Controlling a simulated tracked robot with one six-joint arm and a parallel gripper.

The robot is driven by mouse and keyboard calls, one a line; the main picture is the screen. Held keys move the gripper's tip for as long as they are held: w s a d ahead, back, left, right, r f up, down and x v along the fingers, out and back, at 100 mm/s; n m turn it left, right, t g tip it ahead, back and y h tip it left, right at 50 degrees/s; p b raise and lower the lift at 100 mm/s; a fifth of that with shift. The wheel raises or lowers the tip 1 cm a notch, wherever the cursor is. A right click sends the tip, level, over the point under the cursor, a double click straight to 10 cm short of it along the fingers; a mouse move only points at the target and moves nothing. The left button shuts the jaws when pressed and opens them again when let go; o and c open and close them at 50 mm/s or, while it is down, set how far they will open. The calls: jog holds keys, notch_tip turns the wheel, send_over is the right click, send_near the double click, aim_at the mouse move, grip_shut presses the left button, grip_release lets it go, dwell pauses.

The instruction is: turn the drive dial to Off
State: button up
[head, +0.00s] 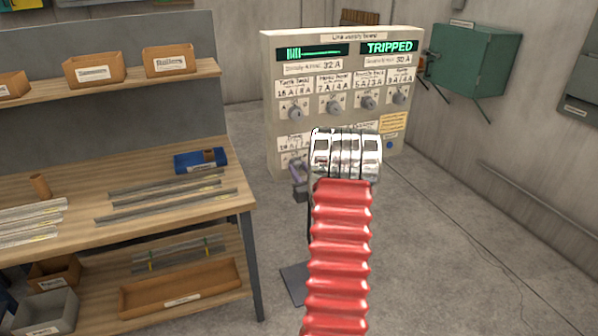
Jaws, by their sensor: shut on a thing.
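The grey panel (267,90) stands at the back centre. Its upper row of round dials (333,104) is in plain view; each has a white handwritten label above it. A lower-row dial (296,162) shows left of my arm. I cannot read which label names the drive dial. The chrome end of my arm, with my gripper (345,155), stands in front of the panel's lower middle and covers part of that row. The jaws are shut; their tips and what they hold are hidden behind the chrome. The right-hand display (389,47) reads TRIPPED in green.
A purple-grey item (299,178) sits beside my arm, near the panel's lower edge. A green cabinet (470,60) hangs at right. The floor at right is clear.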

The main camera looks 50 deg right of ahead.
jog(key=shift+w+a+n, duration=0.1)
jog(key=shift+w+n, duration=0.05)
jog(key=shift+n, duration=0.25)
jog(key=n, duration=0.4)
jog(key=shift+n, duration=2)
jog(key=shift+w, duration=0.1)
jog(key=o, duration=1)
jog(key=shift+o, duration=0.2)
jog(key=shift+s, duration=0.2)
